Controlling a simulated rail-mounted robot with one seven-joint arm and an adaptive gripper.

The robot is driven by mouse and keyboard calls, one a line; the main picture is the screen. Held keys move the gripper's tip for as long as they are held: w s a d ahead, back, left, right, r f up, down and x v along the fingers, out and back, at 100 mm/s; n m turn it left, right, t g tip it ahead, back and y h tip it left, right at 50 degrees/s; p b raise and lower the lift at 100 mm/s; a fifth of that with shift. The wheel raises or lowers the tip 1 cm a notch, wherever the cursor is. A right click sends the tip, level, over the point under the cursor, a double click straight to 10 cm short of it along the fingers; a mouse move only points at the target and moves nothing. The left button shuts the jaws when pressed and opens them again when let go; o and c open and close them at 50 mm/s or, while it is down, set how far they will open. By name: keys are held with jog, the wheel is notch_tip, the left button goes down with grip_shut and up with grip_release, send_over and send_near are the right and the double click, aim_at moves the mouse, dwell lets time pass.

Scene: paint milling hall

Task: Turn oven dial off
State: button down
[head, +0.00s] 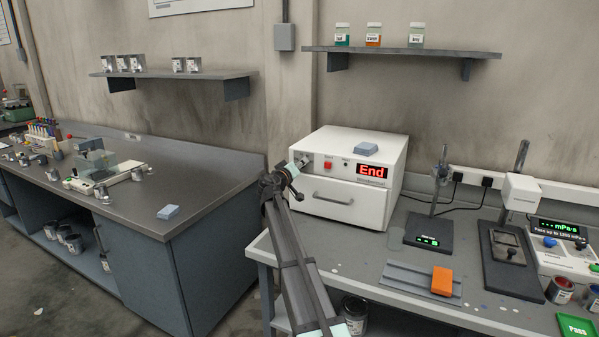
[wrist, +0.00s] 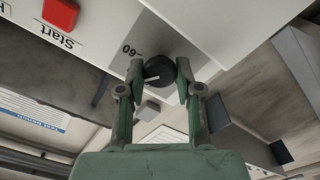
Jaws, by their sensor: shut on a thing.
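The oven (head: 335,208) is a white box on the right-hand bench, with a closed drawer front and a red display reading "End". Its black round dial (wrist: 157,72) shows in the wrist view with a pale pointer line, beside an upside-down "60" mark. My gripper (wrist: 160,79) has one finger on each side of the dial and is shut on it. In the head view my gripper (head: 296,168) is at the left end of the oven's front panel and largely hides the dial there.
A red Start button (wrist: 61,13) is near the dial. A blue-grey block (head: 366,149) lies on the oven. An orange block (head: 442,281) rests on a grey tray (head: 400,279) to the right. Instruments with stands are farther right.

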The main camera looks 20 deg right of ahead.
jog(key=n+p, duration=0.6)
jog(key=n, duration=1.6)
jog(key=shift+f, duration=0.2)
dwell(0.3)
jog(key=c, duration=0.8)
grip_release()
jog(key=shift+d, duration=0.1)
jog(key=shift+f, duration=0.1)
